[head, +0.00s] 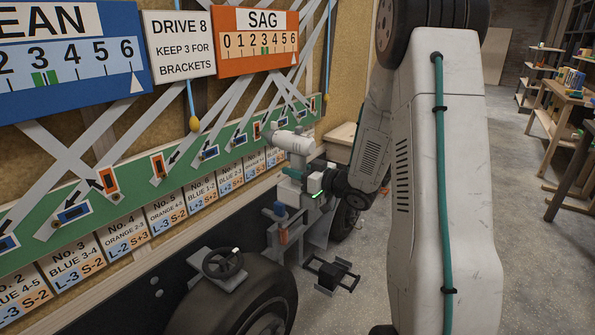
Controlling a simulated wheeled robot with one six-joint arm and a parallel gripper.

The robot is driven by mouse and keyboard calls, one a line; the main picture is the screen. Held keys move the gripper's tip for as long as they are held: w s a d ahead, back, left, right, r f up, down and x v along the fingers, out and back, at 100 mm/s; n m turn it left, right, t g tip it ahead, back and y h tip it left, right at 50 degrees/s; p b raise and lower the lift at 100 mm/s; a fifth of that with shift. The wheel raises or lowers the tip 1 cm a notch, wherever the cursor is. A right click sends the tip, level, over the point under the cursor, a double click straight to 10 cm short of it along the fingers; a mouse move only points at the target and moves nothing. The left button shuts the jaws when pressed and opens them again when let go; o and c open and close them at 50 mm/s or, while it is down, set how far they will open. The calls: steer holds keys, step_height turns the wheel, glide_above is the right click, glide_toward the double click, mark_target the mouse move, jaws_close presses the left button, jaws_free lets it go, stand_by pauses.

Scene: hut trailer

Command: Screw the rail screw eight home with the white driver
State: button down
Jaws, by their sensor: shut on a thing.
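The white driver (293,142) is in the head view, level, with its dark nose toward the green rail (132,182) on the wall. My gripper (304,173) is shut on the driver from below and to the right. The nose is at or close to the rail; I cannot tell whether it touches a screw. Rail screw eight is not distinguishable, as the driver and gripper cover that stretch of the rail. The rail carries orange and blue blocks, black arrows and grey crossing strips. A row of numbered labels (126,232) runs below it.
A white "DRIVE 8, keep 3 for brackets" sign (180,44) hangs between the blue LEAN gauge (70,45) and the orange SAG gauge (262,38). A handwheel (222,263) and tyre (240,305) jut out below. Open floor and shelves (545,75) lie right.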

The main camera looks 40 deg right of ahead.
steer(key=shift+w+a, duration=0.2)
steer(key=shift+w, duration=0.45)
stand_by(1.6)
steer(key=shift+v, duration=1.55)
steer(key=s+d, duration=0.1)
steer(key=d, duration=0.7)
steer(key=shift+s, duration=0.15)
